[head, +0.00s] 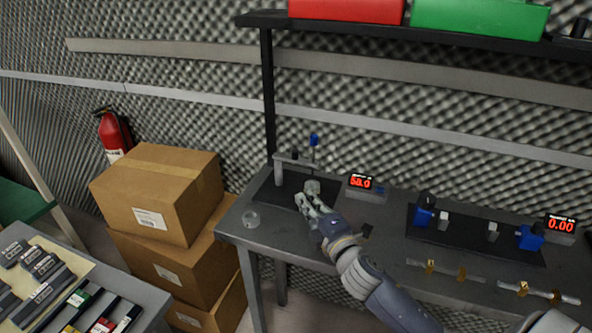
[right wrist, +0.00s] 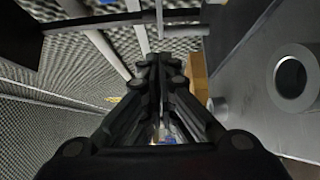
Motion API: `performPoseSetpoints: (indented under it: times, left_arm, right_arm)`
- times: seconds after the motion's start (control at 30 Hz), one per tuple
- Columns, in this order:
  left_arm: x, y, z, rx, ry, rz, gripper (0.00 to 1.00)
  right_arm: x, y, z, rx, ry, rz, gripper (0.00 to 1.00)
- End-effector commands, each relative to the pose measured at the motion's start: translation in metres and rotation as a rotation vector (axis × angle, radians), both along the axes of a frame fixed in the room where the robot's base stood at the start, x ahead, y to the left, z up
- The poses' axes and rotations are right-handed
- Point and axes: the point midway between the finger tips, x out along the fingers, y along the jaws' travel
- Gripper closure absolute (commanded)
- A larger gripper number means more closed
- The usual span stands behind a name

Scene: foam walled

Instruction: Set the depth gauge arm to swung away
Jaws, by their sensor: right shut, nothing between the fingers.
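The depth gauge stands at the back left of the workbench in the head view, on a dark base plate. It has a grey post (head: 278,172), a horizontal arm (head: 296,161) and an upright rod with a blue top (head: 314,140). The arm reaches right from the post to the rod. My right gripper (head: 311,192) is just in front of and below the arm. Its fingers are shut and empty in the right wrist view (right wrist: 160,68), with light metal bars just beyond the tips. I cannot tell if they touch. My left gripper is out of view.
A red-lit display (head: 361,183) stands right of the gauge. A small round clear item (head: 251,219) lies near the bench's left edge. A dark plate with blue fixtures (head: 424,212) is farther right. Stacked cardboard boxes (head: 158,195) stand left of the bench; a shelf runs above.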

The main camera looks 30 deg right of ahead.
Motion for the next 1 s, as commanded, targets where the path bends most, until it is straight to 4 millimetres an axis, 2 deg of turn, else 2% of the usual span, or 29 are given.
performPoseSetpoints:
  times: [0.07,0.3,0.4,0.57,0.7,0.83,1.0]
  left_arm:
    - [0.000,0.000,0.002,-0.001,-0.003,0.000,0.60]
    - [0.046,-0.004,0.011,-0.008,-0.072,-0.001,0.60]
    - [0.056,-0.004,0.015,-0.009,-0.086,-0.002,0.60]
    - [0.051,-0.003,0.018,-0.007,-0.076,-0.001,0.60]
    - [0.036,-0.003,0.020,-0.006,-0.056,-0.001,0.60]
    - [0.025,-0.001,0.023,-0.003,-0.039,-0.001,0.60]
    - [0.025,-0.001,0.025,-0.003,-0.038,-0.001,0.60]
  right_arm:
    - [0.005,0.000,0.001,0.001,0.000,0.000,1.00]
    - [0.038,-0.003,0.002,0.002,-0.001,-0.001,1.00]
    - [0.055,-0.005,0.002,0.002,-0.001,-0.001,1.00]
    - [0.081,-0.006,0.002,0.003,-0.001,-0.001,1.00]
    - [0.103,-0.009,0.002,0.002,-0.001,-0.001,1.00]
    - [0.113,-0.024,0.002,0.000,0.001,-0.002,1.00]
    - [0.121,-0.035,0.001,0.001,0.001,-0.001,1.00]
